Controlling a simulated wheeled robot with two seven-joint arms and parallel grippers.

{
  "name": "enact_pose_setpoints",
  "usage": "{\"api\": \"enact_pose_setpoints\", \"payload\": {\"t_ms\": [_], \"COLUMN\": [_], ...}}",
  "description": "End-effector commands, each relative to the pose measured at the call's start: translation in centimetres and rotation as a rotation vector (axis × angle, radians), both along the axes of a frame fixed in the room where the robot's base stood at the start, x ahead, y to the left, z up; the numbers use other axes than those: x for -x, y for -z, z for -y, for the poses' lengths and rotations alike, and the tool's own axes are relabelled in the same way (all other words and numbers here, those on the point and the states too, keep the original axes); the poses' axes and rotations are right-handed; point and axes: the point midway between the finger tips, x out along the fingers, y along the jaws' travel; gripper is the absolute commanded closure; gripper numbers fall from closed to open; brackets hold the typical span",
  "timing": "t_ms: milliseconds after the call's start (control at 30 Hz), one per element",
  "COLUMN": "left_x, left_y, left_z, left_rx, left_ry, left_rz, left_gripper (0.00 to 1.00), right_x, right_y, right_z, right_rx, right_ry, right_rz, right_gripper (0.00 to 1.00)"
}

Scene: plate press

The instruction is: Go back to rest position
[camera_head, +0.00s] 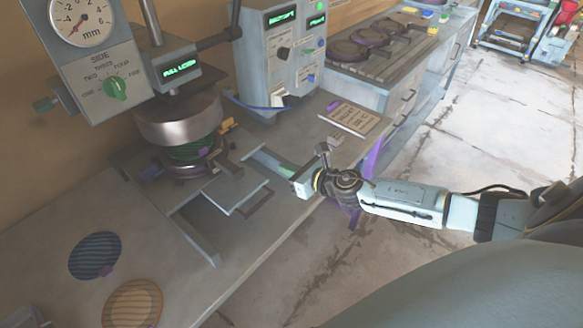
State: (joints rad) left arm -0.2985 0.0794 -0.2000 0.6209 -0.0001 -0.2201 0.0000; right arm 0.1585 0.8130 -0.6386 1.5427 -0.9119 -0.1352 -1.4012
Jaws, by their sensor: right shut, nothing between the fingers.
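My right arm comes in from the right, and its gripper (303,183) is over the front edge of the workbench, beside the press's front frame. The gripper is shut and I see nothing held in it. The press (178,118) stands at the left, with a metal cylinder above a dark green ribbed disc (190,152). A flat grey plate (236,190) lies in front of the press. My left gripper is not in view.
A dark striped disc (95,256) and a brown wooden disc (132,303) lie on the bench (215,285). A control box (283,60) and a notebook (349,118) are behind the gripper. Open concrete floor (480,130) lies to the right.

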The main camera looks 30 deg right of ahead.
Motion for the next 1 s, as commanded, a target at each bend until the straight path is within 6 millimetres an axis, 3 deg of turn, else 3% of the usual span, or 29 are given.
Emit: {"api": "enact_pose_setpoints", "payload": {"t_ms": [333, 433, 567, 667, 800, 1000], "left_x": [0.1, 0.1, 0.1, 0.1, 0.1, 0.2], "left_y": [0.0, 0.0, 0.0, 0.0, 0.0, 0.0], "left_z": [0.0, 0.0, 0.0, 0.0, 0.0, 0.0], "left_rx": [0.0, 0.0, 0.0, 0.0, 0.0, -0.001], "left_ry": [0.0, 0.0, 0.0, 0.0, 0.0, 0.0], "left_rz": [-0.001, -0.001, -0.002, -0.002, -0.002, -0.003], "left_gripper": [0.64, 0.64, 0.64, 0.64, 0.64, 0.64], "right_x": [1.0, 1.4, 3.0, 5.7, 11.2, 18.6], "right_y": [-0.4, -0.5, -1.1, -1.1, -0.2, 0.9], "right_z": [0.1, -0.9, -3.4, -4.7, -5.6, -6.8], "right_rx": [-0.01, -0.113, -0.483, -0.887, -1.418, -1.863], "right_ry": [0.004, 0.06, 0.28, 0.55, 0.984, 1.488], "right_rz": [0.0, -0.011, -0.063, -0.145, -0.278, -0.398], "right_gripper": [1.0, 1.0, 1.0, 1.0, 1.0, 1.0]}}
